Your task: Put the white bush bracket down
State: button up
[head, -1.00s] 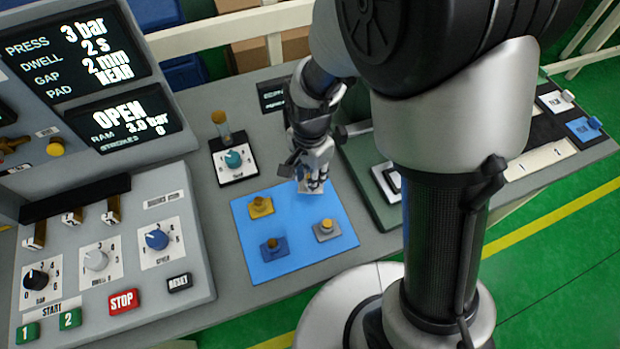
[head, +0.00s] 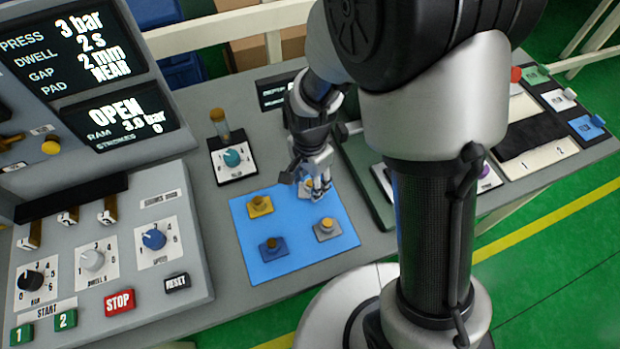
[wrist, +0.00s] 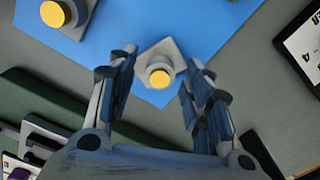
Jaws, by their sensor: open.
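The white bush bracket (wrist: 172,50), a pale plate with a round boss and yellow top, rests on the blue mat (wrist: 112,62) near one corner in the wrist view. In the head view it is mostly hidden behind my gripper (head: 318,192), at the mat's upper right. My gripper is open, and its two fingers (wrist: 158,95) stand on either side of the bracket's boss in the wrist view, with visible gaps. Nothing is held.
A yellow bracket (head: 260,207), a blue bracket (head: 273,249) and a grey bracket (head: 326,231) sit on the same mat. A small box with a teal knob (head: 232,158) stands behind. The press panel (head: 190,225) is at left; a green tray (head: 362,190) is at right.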

notch_tip(320, 180, up, 13)
jog(key=p, duration=0.4)
jog(key=s+d+r+n+t, duration=0.4)
jog(key=s+d+r+n, duration=0.6)
jog(key=s+r, duration=0.4)
jog(key=shift+s+d+r+t, duration=0.3)
jog(key=shift+s+r, duration=0.05)
jog(key=shift+r, duration=0.25)
